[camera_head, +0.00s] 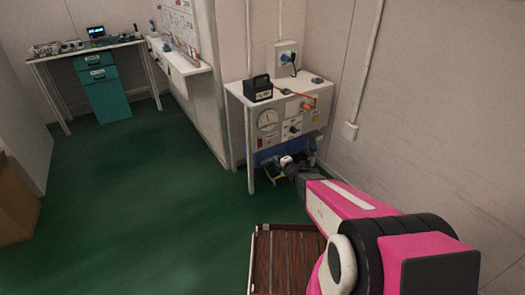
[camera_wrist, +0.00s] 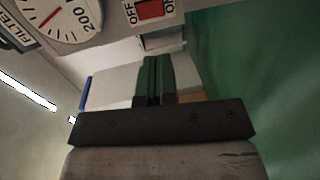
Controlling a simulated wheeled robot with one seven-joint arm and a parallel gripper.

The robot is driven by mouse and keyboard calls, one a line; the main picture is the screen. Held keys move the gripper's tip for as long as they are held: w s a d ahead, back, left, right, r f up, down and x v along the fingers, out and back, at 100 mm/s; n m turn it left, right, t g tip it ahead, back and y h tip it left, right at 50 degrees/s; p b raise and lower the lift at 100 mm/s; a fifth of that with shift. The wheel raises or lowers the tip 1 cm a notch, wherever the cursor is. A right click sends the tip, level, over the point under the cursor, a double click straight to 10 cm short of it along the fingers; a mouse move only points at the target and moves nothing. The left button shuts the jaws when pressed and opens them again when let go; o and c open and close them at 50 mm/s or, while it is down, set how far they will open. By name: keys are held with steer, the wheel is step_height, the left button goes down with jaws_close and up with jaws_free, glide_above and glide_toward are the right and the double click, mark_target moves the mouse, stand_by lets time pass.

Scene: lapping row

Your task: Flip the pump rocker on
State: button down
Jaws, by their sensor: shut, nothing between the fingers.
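The pump rocker (camera_wrist: 150,9) is a red switch in a dark frame at the top of the wrist view, with OFF lettered on one side and ON on the other. Its upper part is cut off by the picture edge, and I cannot tell which side is pressed. My gripper (camera_wrist: 152,82) is shut and empty, with its green-dark fingers together below the rocker in the wrist view and apart from it.
A round gauge (camera_wrist: 58,15) sits beside the rocker and also shows in the head view (camera_head: 267,120). A slatted wooden platform (camera_head: 277,262) lies on the floor. Green floor is open at left.

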mark_target(261, 147)
steer(key=shift+a, duration=0.1)
stand_by(0.3)
steer(key=x, duration=1.4)
steer(key=shift+w+a+f, duration=0.1)
steer(key=shift+w+a, duration=0.05)
stand_by(0.3)
